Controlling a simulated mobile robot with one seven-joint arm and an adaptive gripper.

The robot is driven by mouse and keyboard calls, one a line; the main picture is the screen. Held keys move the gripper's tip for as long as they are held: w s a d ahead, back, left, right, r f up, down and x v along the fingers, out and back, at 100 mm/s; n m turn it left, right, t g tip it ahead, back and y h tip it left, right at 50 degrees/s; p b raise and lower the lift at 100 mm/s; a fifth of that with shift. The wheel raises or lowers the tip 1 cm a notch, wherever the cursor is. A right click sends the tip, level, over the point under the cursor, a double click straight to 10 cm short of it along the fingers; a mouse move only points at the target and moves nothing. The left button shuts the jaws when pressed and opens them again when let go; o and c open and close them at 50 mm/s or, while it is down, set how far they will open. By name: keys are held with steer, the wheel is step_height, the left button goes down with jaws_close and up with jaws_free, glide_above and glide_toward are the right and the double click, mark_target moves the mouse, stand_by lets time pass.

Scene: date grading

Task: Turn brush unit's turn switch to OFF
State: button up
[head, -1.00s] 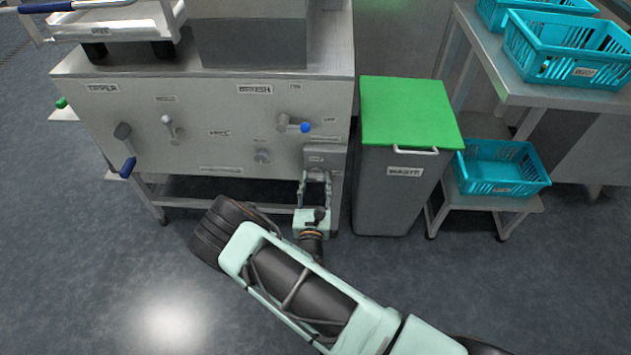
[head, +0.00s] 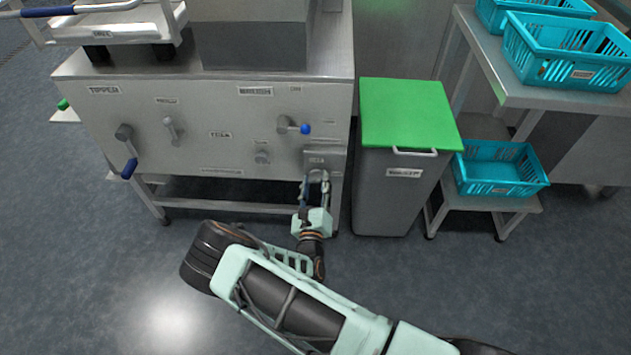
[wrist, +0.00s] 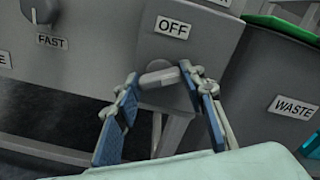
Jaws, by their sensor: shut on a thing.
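The brush unit's turn switch (wrist: 160,77) is a small grey knob on a grey box, low at the right end of the steel machine front (head: 220,115). An OFF label (wrist: 173,27) sits above it in the wrist view. The knob's bar lies nearly level there, its right end slightly higher. My gripper (wrist: 159,75) has its blue-padded fingers on either side of the knob and is shut on it. In the head view my gripper (head: 315,180) is at the box (head: 318,158); the knob is too small to make out there.
A grey waste bin (head: 390,195) with a green lid (head: 405,112) stands close to the right. Blue-handled levers (head: 127,150) (head: 292,125) stick out from the machine front. Teal crates (head: 500,170) are farther right. The floor in front is open.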

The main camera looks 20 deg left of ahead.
steer(key=n, duration=0.6)
steer(key=shift+n, duration=0.3)
steer(key=n, duration=0.5)
steer(key=shift+n, duration=0.4)
steer(key=o, duration=1.2)
steer(key=shift+c, duration=0.2)
steer(key=v, duration=1.2)
